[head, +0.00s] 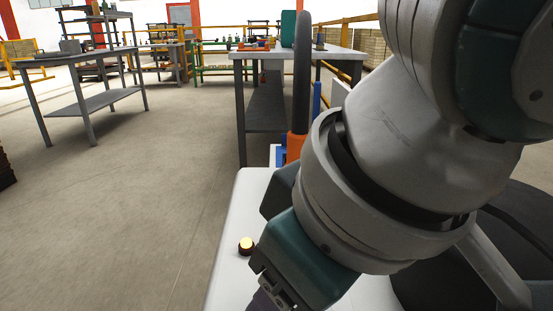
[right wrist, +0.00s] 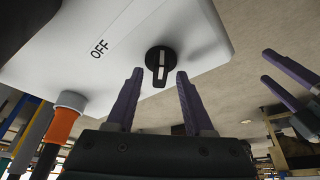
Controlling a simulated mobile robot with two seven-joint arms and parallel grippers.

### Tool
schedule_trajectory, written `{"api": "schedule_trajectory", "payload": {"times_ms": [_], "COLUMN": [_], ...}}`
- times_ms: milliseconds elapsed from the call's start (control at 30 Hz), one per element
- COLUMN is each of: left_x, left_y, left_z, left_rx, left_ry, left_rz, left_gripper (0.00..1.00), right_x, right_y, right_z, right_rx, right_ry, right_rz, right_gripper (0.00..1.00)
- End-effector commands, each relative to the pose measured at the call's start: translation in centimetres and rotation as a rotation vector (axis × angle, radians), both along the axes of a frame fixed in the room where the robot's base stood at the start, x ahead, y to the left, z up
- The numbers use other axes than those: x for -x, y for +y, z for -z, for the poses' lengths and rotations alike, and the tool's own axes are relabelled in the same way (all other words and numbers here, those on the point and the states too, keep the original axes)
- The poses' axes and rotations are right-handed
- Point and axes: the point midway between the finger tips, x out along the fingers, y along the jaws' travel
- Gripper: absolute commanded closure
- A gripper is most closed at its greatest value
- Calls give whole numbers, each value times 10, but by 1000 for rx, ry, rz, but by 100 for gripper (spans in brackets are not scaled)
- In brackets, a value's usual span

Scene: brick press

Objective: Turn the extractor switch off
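The extractor switch (right wrist: 161,62) is a round black knob with a pale pointer mark on a white panel (right wrist: 190,25). The pointer runs up and down in the right wrist view, and the word OFF is printed to the knob's left. My right gripper (right wrist: 160,73) is open, its two purple fingertips on either side of the knob's lower part. In the head view my right arm hides the knob. My left gripper (right wrist: 264,65) shows at the right of the right wrist view, fingers apart and empty.
A lit yellow button (head: 246,245) sits on the white box (head: 228,225) in the head view. An orange fitting with a dark hose (right wrist: 68,110) joins the panel near the right gripper.

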Motion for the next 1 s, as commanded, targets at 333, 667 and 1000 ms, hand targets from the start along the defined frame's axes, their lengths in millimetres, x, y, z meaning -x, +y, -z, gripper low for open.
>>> {"api": "schedule_trajectory", "payload": {"times_ms": [333,667,1000], "left_x": [0,0,0], "left_y": [0,1,2], "left_z": [0,0,-7], "left_rx": [0,-6,-7], "left_ry": [1,1,1], "left_rz": [0,3,5], "left_gripper": [15,15,15], "right_x": [0,0,0], "right_y": [0,0,-1], "right_z": [0,0,-2], "right_rx": [0,0,-1], "right_ry": [0,0,2], "right_rz": [0,0,-19], "right_gripper": [86,100,100]}}
